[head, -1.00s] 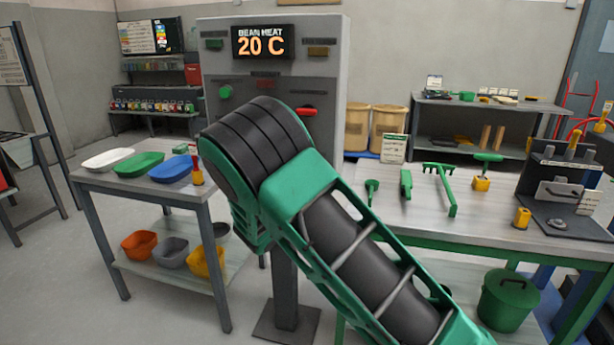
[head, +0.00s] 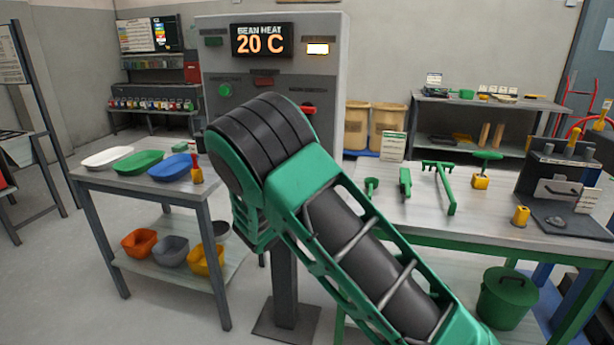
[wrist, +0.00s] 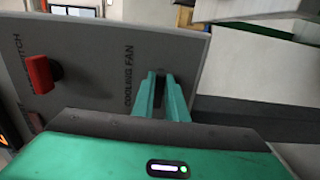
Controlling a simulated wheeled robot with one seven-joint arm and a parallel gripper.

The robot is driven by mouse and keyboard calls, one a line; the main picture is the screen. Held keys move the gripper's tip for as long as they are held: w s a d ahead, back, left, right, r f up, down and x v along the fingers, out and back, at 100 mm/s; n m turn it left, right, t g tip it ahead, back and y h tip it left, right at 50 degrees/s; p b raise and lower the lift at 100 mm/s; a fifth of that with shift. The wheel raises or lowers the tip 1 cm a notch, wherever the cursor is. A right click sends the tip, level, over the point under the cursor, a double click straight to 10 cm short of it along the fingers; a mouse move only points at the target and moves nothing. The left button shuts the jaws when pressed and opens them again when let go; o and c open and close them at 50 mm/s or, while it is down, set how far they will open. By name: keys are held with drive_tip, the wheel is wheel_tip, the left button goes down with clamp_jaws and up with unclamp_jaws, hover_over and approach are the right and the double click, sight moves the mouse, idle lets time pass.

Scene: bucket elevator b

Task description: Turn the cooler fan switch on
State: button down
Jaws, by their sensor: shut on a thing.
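In the wrist view, my gripper (wrist: 160,80) is at the grey control panel (wrist: 100,80), beside the label "COOLING FAN" (wrist: 128,80). Its two green fingers are shut on a dark switch (wrist: 159,88), mostly hidden between them. I cannot read the switch's position. In the head view, the control panel (head: 335,75) stands behind my arm, which hides the gripper and the fan switch. A lamp (head: 318,48) at its upper right glows yellow-white. The display (head: 262,40) reads "BEAN HEAT 20 C".
A red switch (wrist: 40,74) sticks out of the panel near my gripper; it also shows in the head view (head: 308,109). A green knob (head: 226,90) is on the panel's left. A tray table (head: 150,195) and a tool bench (head: 480,228) flank my arm.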

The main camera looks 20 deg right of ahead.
drive_tip(key=c, duration=1.8)
unclamp_jaws()
drive_tip(key=shift+s+f, duration=0.1)
drive_tip(key=shift+f, duration=0.2)
drive_tip(key=shift+o, duration=0.2)
drive_tip(key=shift+r, duration=0.1)
drive_tip(key=v, duration=1)
drive_tip(key=shift+s+a, duration=0.2)
drive_tip(key=shift+s, duration=0.05)
